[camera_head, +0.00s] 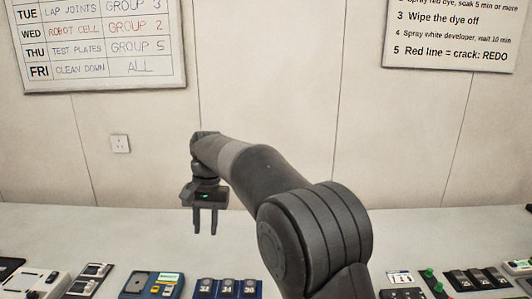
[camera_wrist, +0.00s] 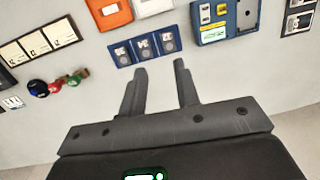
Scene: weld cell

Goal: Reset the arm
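My gripper (camera_head: 205,221) hangs from my raised arm in the head view, pointing down above the light workbench (camera_head: 130,225). Its two fingers stand apart with nothing between them. In the wrist view my gripper (camera_wrist: 160,78) also shows open and empty. The fingertips there appear just short of a blue tray with several dark round-faced pieces (camera_wrist: 146,47). In the head view that blue tray (camera_head: 228,289) lies at the front edge of the picture, partly cut off.
A blue device with a small screen (camera_head: 153,285) stands left of the tray. Green and red knobs (camera_wrist: 73,79) and a pale card panel (camera_wrist: 40,40) show in the wrist view. An orange item (camera_wrist: 108,12) lies beyond. The bench near the wall is clear. A wall socket (camera_head: 120,143) is behind.

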